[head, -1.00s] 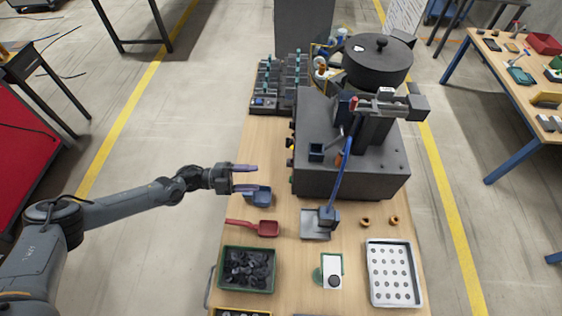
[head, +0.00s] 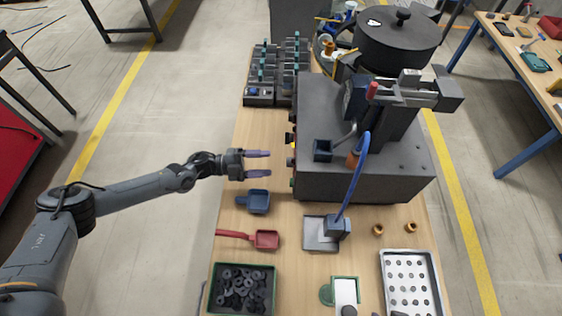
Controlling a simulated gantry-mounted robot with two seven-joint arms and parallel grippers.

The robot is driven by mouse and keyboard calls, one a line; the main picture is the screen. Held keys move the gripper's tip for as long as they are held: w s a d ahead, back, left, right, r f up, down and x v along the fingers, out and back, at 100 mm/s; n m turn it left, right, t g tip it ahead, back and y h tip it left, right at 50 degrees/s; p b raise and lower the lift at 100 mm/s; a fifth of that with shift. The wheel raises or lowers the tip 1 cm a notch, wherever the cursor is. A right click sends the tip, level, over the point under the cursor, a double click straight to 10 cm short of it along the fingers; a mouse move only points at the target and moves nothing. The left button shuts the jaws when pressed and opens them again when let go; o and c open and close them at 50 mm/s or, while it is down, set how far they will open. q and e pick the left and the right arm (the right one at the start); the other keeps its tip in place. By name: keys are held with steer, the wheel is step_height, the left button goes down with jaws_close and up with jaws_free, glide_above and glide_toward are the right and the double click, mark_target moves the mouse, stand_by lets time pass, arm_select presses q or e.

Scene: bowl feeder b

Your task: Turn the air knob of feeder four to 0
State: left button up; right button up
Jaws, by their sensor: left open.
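The bowl feeder is a dark grey box (head: 365,185) with a round lidded bowl (head: 398,42) on top. Small knobs, among them a black one (head: 290,162), stick out of its left side. They are seen edge-on, and I cannot tell which is the air knob or what it reads. My left gripper (head: 270,164) is open and empty, its two fingers pointing right toward these knobs with a gap between. My right gripper is not in view.
Below the gripper lie a blue scoop (head: 258,201) and a red scoop (head: 266,239). A green bin (head: 241,290) of dark parts, a white tray with holes (head: 408,285) and two orange rings (head: 378,230) are nearer. Grey blocks with levers (head: 262,93) stand behind. Bare wood lies left of the feeder.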

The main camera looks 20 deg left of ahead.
mark_target(290, 162)
arm_select(q)
steer(key=x, duration=0.6)
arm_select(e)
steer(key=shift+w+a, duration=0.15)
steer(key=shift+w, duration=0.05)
arm_select(q)
steer(key=c, duration=1)
steer(key=shift+c, duration=0.2)
